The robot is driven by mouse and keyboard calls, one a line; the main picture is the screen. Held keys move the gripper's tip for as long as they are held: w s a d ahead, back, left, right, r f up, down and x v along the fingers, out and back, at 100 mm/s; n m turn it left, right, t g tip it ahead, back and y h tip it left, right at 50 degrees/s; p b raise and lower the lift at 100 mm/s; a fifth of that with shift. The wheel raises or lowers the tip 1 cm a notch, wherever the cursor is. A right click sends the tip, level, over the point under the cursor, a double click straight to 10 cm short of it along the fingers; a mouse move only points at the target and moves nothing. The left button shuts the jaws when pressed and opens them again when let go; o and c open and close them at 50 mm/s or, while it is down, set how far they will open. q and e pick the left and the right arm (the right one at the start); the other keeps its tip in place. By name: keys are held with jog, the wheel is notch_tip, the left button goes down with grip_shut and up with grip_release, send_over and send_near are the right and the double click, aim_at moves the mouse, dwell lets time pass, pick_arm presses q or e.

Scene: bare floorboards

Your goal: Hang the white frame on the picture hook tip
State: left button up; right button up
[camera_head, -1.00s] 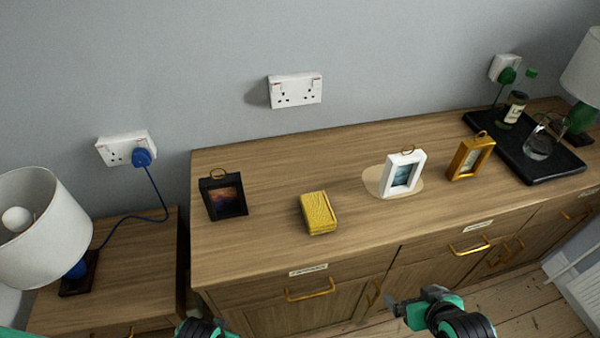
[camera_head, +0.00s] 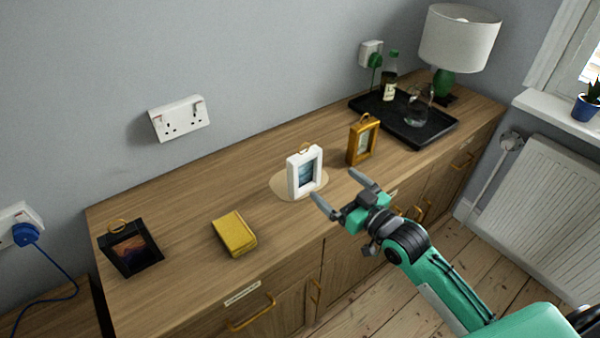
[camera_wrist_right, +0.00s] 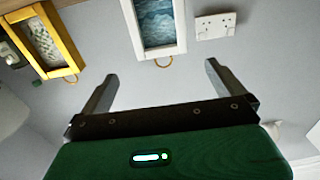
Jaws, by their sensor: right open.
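The white frame (camera_head: 305,172) stands upright on a pale round patch on the wooden sideboard, with a small ring on its top. It also shows in the right wrist view (camera_wrist_right: 181,36), where the view is upside down, with its ring between and beyond the fingertips. My right gripper (camera_head: 332,190) is open and empty, just in front and to the right of the white frame, apart from it. Its two fingers show spread in the wrist view (camera_wrist_right: 162,72). I see no picture hook in these views. My left gripper is out of view.
A gold frame (camera_head: 362,140) stands close to the right of the white one. A black tray (camera_head: 437,137) holds a bottle and a glass jug. A lamp (camera_head: 458,40) stands behind it.

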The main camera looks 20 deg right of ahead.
aim_at(304, 157)
jog(key=p+x, duration=0.1)
jog(key=x, duration=1.2)
jog(key=shift+r+p, duration=0.2)
jog(key=shift+p, duration=0.1)
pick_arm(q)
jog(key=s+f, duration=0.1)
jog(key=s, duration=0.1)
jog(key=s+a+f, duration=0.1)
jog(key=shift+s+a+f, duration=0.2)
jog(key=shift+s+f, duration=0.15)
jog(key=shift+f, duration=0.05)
pick_arm(e)
jog(key=c, duration=0.9)
jog(key=shift+c, duration=0.2)
jog(key=shift+r, duration=0.1)
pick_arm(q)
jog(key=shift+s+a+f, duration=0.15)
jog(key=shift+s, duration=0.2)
pick_arm(e)
notch_tip(304, 157, up, 20)
